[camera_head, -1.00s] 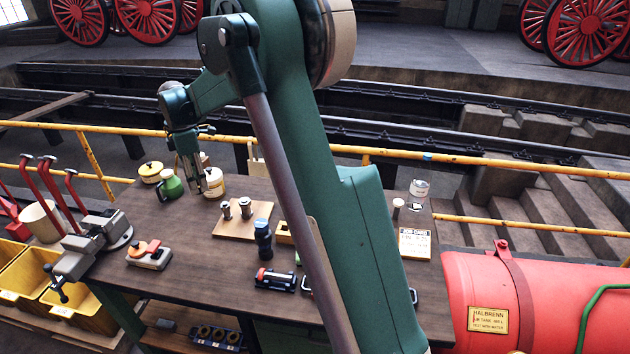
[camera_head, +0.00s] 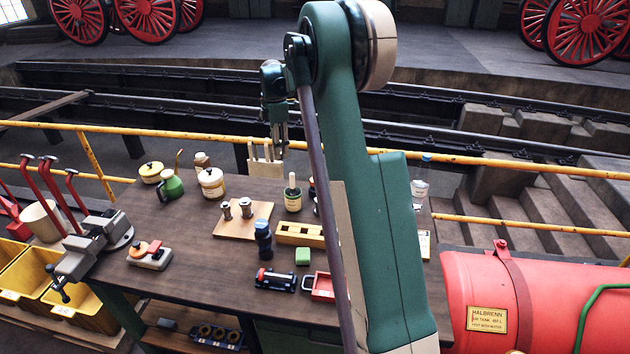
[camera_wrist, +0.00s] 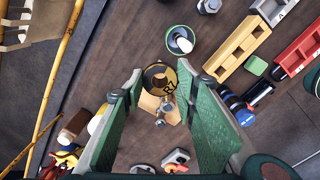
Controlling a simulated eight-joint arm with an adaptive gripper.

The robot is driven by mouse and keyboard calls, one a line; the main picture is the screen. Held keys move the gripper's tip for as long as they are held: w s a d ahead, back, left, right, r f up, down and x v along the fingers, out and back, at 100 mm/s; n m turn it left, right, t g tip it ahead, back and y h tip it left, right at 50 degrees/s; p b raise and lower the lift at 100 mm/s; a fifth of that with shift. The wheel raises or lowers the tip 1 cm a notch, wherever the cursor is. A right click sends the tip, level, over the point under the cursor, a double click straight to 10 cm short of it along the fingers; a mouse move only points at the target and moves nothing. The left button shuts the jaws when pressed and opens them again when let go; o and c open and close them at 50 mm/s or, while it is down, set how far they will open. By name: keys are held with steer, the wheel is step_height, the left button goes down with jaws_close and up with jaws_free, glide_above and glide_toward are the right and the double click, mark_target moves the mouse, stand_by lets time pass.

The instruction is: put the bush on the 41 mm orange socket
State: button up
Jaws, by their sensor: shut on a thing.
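My gripper (camera_head: 279,138) is raised above the far edge of the bench in the head view. In the wrist view its green fingers (camera_wrist: 160,82) are shut on a short brass-coloured bush (camera_wrist: 154,68) with a dark bore and dark marking on its side. The bush is too small to make out in the head view. A grey fixture with orange parts (camera_head: 150,254) stands at the bench's left front; it also shows low in the wrist view (camera_wrist: 176,158). I cannot tell from its look whether it is the 41 mm socket.
A wooden board (camera_head: 232,230) carries two metal pieces. A vice (camera_head: 100,240) is at the left. A yellow rail (camera_head: 200,135) runs behind.

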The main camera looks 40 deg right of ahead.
steer(key=s+d, duration=0.3)
steer(key=d, duration=1.3)
glide_above(315, 180)
steer(key=shift+f, duration=2.55)
steer(key=shift+w+f, duration=0.1)
steer(key=shift+f, duration=0.05)
steer(key=shift+f+p, duration=0.35)
steer(key=shift+f, duration=2.65)
steer(key=shift+f, duration=1.9)
steer(key=shift+f, duration=0.2)
